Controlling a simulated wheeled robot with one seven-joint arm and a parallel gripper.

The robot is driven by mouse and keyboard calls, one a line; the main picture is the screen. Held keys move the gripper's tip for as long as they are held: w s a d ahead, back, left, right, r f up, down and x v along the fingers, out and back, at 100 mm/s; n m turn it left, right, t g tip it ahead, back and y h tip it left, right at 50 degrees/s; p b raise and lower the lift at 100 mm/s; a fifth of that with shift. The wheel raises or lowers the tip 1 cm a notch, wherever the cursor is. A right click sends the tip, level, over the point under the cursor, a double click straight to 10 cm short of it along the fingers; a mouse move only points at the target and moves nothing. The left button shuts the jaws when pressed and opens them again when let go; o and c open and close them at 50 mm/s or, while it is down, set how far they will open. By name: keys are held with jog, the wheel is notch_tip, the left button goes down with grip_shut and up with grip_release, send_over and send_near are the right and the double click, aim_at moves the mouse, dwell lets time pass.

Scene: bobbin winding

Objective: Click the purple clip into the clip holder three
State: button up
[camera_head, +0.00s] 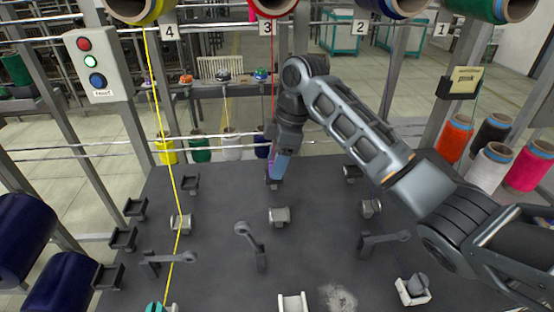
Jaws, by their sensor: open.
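My gripper (279,166) points down at the far middle of the dark table, below the sign 3 (266,28). It is open. A small purple patch, which looks like the purple clip (269,163), shows at the left edge of the gripper's blue end. A small dark holder (272,184), which looks like clip holder three, stands on the table right below it. The gripper hides part of both, so I cannot tell whether the clip sits in the holder. A red thread (272,85) runs down from the red spool (273,6) behind the gripper.
The dark table (325,240) bears several holders, rollers and guide arms (250,240). A yellow thread (166,130) runs down at left. A button box (92,62) hangs at left. Spools (492,168) stand at right. My arm spans the right side.

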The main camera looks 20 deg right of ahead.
jog(key=shift+r, duration=0.15)
jog(key=v, duration=0.7)
jog(key=shift+d+r+b, duration=0.15)
jog(key=shift+r+b, duration=0.1)
jog(key=shift+b, duration=0.15)
